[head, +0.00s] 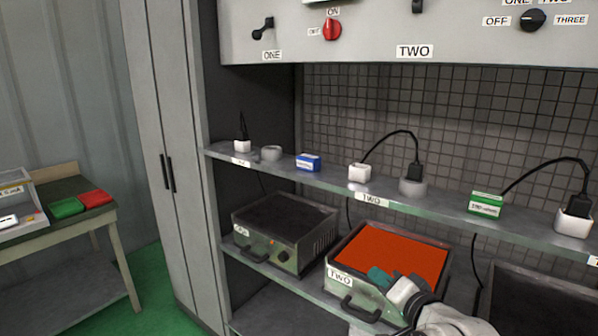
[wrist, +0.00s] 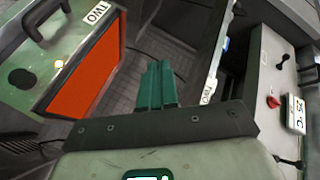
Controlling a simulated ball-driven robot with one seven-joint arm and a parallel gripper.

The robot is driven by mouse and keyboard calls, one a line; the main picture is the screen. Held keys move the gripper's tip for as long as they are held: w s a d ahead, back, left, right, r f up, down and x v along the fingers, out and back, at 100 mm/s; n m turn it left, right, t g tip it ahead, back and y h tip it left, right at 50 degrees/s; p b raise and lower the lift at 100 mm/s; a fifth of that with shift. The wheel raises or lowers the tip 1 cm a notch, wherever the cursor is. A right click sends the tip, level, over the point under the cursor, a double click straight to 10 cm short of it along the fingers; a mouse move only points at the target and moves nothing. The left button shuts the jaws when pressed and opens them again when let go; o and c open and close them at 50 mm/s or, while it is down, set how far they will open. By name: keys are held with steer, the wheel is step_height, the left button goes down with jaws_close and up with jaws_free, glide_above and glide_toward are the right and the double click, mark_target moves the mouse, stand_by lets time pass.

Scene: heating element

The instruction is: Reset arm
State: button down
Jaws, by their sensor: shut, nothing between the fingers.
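My gripper (head: 380,278) shows at the lower right of the head view, with its green fingers over the front edge of heating element TWO. In the wrist view the gripper's green fingers (wrist: 156,84) are together and empty. Heating element TWO (head: 398,252) is a grey-green box with an orange-red top plate; my gripper hides part of its front. It also shows tilted at the left of the wrist view (wrist: 85,72). I cannot tell whether the fingers touch it. A second heating element (head: 285,226) with a dark plate stands to its left.
A shelf (head: 325,179) above holds sockets, plugs, a blue box (head: 308,162) and a green box (head: 486,203). The control panel (head: 380,38) overhangs it, with a red knob (head: 332,28). A tall cabinet (head: 165,120) and side table (head: 60,228) stand left.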

steer(key=s+d+f+n+g+h, duration=0.2)
steer(key=s+d+f+g, duration=0.15)
steer(key=s+f, duration=0.7)
steer(key=s+d+f+n+g+h, duration=0.2)
steer(key=s+d+f+g, duration=0.15)
steer(key=s+f, duration=0.65)
steer(key=s+d+f+g, duration=0.1)
steer(key=s+g, duration=0.1)
steer(key=s, duration=0.6)
steer(key=s+d+f+n+g+h, duration=0.1)
steer(key=s+f+g, duration=0.1)
steer(key=s, duration=0.6)
steer(key=s+d+f+n+g, duration=0.1)
steer(key=s+g, duration=0.1)
steer(key=s, duration=0.6)
steer(key=shift+d+f+g+h, duration=0.2)
steer(key=shift+d+g+h, duration=0.05)
steer(key=shift+g+h, duration=0.15)
